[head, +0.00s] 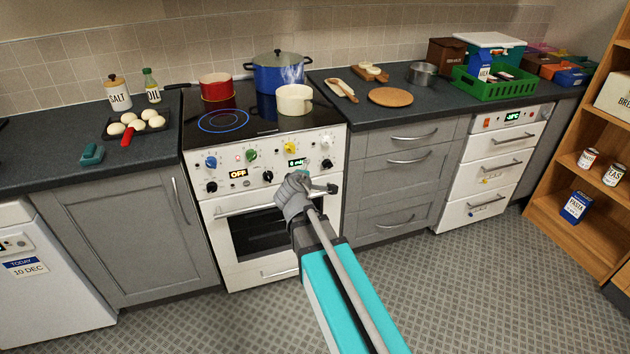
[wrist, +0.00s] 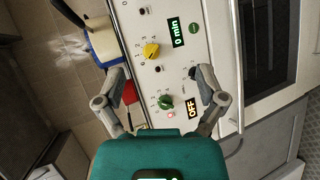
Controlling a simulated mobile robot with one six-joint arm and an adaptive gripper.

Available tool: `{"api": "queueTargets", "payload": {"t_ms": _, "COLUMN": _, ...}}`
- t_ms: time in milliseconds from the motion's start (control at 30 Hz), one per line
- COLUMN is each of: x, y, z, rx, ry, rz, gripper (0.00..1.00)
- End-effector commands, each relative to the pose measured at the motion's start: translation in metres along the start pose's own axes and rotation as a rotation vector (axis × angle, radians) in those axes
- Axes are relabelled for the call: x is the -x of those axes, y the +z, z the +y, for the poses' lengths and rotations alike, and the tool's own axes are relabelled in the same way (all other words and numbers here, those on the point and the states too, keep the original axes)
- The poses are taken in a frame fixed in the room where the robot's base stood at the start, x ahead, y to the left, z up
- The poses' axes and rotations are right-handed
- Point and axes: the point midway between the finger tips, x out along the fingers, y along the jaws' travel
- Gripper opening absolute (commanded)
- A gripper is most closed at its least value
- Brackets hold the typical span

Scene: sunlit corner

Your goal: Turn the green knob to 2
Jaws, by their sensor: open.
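The green knob (head: 251,155) is in the upper row of the white stove's front panel, between the blue knob (head: 211,162) and the yellow knob (head: 290,147). In the wrist view the green knob (wrist: 165,102) shows between my two fingers, with small printed marks around it. I cannot read its setting for sure. My gripper (head: 316,182) is open and empty in front of the panel, to the right of the green knob in the head view. Its fingers (wrist: 162,78) are spread wide in the wrist view and appear apart from the knob.
Black knobs and two displays, "OFF" (head: 238,174) and "0 min" (head: 297,162), share the panel. An oven handle (head: 245,210) juts out below. A red pot (head: 216,87), a blue pot (head: 278,74) and a cream pot (head: 295,100) stand on the cooktop. A blue ring glows there.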

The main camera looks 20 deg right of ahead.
Motion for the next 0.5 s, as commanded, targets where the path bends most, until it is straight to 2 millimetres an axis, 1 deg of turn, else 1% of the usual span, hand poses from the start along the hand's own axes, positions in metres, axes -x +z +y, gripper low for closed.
{"api": "queueTargets", "payload": {"t_ms": 33, "x": 0.005, "y": 0.004, "z": 0.003, "rx": -0.03, "ry": -0.023, "rz": -0.014, "gripper": 0.89}}
{"api": "queueTargets", "payload": {"t_ms": 67, "x": 0.006, "y": 0.006, "z": 0.003, "rx": -0.05, "ry": -0.038, "rz": -0.024, "gripper": 0.89}}
{"api": "queueTargets", "payload": {"t_ms": 300, "x": 0.021, "y": 0.022, "z": -0.004, "rx": -0.205, "ry": -0.161, "rz": -0.098, "gripper": 0.89}}
{"api": "queueTargets", "payload": {"t_ms": 500, "x": 0.034, "y": 0.031, "z": -0.011, "rx": -0.316, "ry": -0.257, "rz": -0.157, "gripper": 0.89}}
